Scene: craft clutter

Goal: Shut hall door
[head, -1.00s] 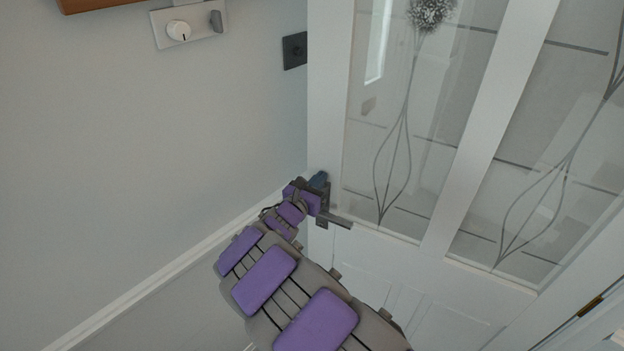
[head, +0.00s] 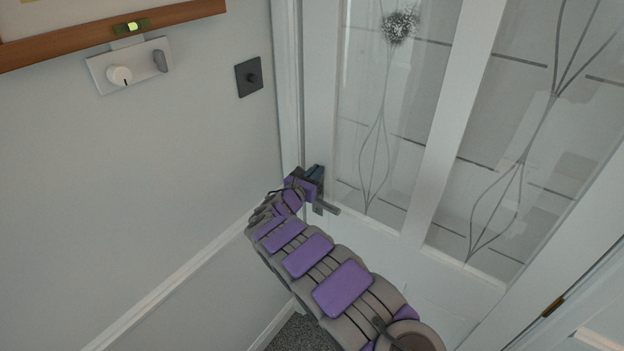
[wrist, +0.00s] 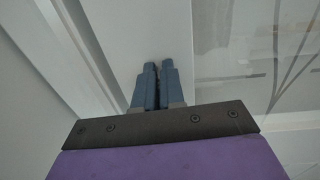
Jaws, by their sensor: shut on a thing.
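The hall door (head: 418,245) is white with tall etched glass panes and fills the right of the head view. Its left edge lies close beside the white door frame (head: 288,90); I cannot tell if a gap remains. A grey lever handle (head: 326,208) sticks out near that edge. My gripper (head: 315,173) is at the handle's plate, just above the lever. In the wrist view its blue fingers (wrist: 158,85) are almost together in front of the white door stile (wrist: 165,30), with a thin dark strip between them. The held part of the handle is mostly hidden.
Left of the door is a grey wall with a dark square plate (head: 249,77), a white dial panel (head: 130,66) and a brown wooden ledge (head: 110,36) above. A white rail (head: 180,284) runs along the wall. Dark carpet (head: 300,333) shows below. A brass hinge (head: 553,307) is at the right.

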